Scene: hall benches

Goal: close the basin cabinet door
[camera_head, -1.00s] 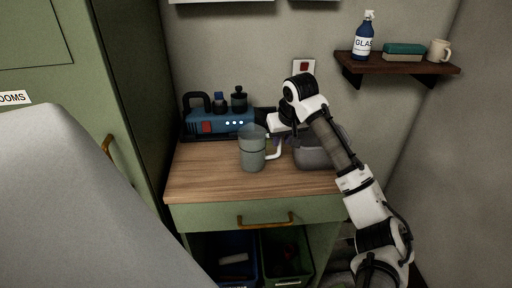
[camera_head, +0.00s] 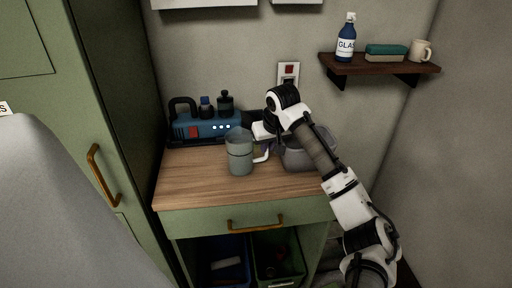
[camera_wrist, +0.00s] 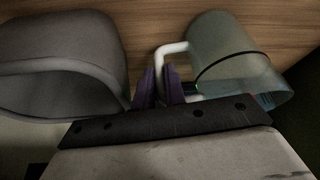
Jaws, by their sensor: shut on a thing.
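No basin shows in these frames, and I cannot tell which door is the basin cabinet's. A tall green cabinet (camera_head: 115,95) with a brass handle (camera_head: 103,175) stands at the left of the head view. My gripper (camera_wrist: 162,86) shows purple fingers shut on the pale handle of a translucent grey-green jug (camera_wrist: 238,62). In the head view the jug (camera_head: 240,155) stands upright at the wooden worktop. My arm reaches over the worktop from the right, and my fingertips are mostly hidden there.
The worktop (camera_head: 190,180) has a blue device (camera_head: 215,127) at the back and a grey container (camera_head: 298,155) right of the jug. Below are a drawer with a brass handle (camera_head: 256,224) and blue and green bins.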

